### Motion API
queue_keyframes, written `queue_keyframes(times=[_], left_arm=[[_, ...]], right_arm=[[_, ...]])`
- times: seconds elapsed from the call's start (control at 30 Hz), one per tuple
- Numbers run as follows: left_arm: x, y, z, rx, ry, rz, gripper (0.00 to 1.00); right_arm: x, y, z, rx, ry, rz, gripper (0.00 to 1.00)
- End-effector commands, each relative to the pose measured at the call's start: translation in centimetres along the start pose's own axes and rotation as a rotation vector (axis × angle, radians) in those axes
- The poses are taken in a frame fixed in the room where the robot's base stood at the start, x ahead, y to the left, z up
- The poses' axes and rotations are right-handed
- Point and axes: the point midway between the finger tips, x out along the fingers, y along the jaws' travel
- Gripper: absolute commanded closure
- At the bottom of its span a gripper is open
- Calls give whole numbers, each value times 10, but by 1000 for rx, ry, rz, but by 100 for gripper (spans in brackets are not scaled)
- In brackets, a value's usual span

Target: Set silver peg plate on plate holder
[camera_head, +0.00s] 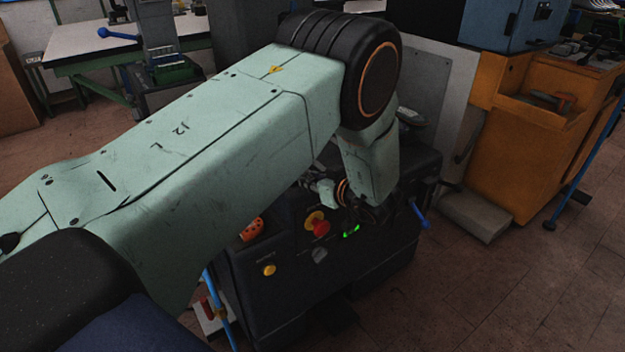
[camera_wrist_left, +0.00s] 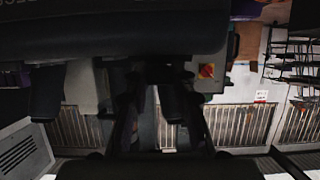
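My left arm crosses the head view from the left and bends down at the black press machine (camera_head: 385,245). My left gripper (camera_head: 325,190) is mostly hidden behind my own forearm and wrist, close to the top front of the press. In the left wrist view its dark fingers (camera_wrist_left: 160,95) reach up from the bottom middle against a dark body across the top. What lies between the fingertips is too dark to tell. I cannot make out the silver peg plate or the plate holder in either view. My right gripper is in neither view.
The press front has a red knob (camera_head: 319,227), a yellow button (camera_head: 269,270) and a green light (camera_head: 351,231). A blue-handled lever (camera_head: 420,215) sticks out at its right. An orange cabinet (camera_head: 530,135) stands at the right. Brown floor is clear at the lower right.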

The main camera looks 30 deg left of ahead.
Motion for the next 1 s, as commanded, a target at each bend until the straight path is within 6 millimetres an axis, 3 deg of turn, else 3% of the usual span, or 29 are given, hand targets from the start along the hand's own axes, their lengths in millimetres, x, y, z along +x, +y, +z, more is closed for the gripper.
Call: queue_keyframes(times=[0.3, 0.63, 1.0], left_arm=[[0, -1, 1, 1, -3, -1, 50], [-3, -1, 2, 2, -4, 0, 50], [-58, 0, 0, 2, 0, 2, 50]], right_arm=[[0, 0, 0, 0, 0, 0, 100], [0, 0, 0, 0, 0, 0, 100], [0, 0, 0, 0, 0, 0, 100]])
